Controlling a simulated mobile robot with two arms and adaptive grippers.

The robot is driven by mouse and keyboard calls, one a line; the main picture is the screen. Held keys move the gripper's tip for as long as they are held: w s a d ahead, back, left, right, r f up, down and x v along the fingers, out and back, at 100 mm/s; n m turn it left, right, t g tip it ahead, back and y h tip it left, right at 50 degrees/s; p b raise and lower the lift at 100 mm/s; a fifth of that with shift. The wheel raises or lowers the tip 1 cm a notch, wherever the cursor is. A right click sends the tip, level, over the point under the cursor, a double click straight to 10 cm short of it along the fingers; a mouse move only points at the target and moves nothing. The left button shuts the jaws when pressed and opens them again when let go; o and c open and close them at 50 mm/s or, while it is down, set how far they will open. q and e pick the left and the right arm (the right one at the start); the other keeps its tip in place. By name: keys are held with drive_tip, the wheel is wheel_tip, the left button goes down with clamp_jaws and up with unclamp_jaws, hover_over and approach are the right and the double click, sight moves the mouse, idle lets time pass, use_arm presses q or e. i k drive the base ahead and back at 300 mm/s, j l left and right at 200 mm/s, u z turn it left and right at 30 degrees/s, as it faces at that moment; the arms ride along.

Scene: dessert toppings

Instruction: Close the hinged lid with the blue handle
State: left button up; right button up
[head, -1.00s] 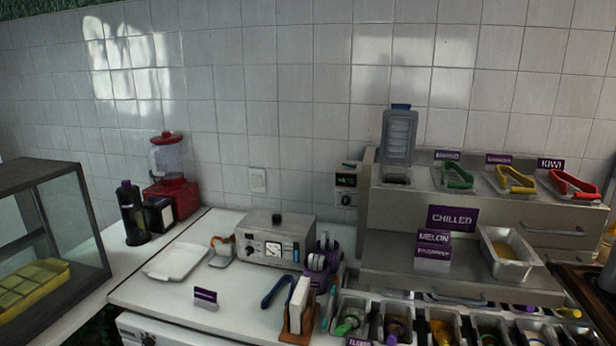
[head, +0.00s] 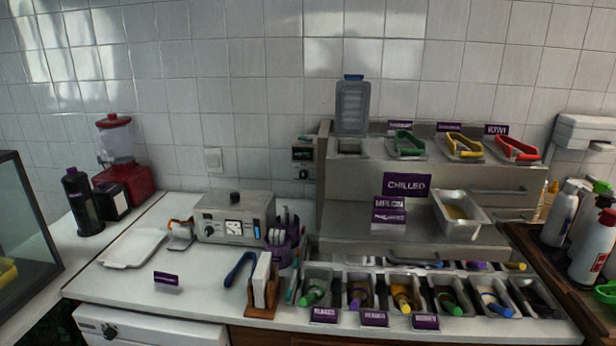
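The hinged lid (head: 352,107) is a clear greyish panel standing upright, open, at the left end of the upper steel counter shelf. Its blue handle (head: 353,77) is at its top edge. Below it is the uncovered opening of its steel bin (head: 350,147). Three other bins to its right have lids lying down, with a green handle (head: 405,142), a yellow handle (head: 463,146) and a red handle (head: 516,148). Neither of my grippers shows in the head view.
A steel pan (head: 461,214) sits on the lower shelf beside purple signs (head: 407,185). Several topping bins with coloured-handled utensils (head: 403,297) line the front. A grey control box (head: 235,217) and a wooden holder (head: 262,297) stand left. Bottles (head: 559,213) stand right.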

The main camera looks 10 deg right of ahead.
sight(352, 94)
drive_tip(key=i+j, duration=0.3)
drive_tip(key=j, duration=0.15)
drive_tip(key=i+j, duration=0.3)
drive_tip(key=j+u, duration=0.05)
drive_tip(key=j, duration=0.05)
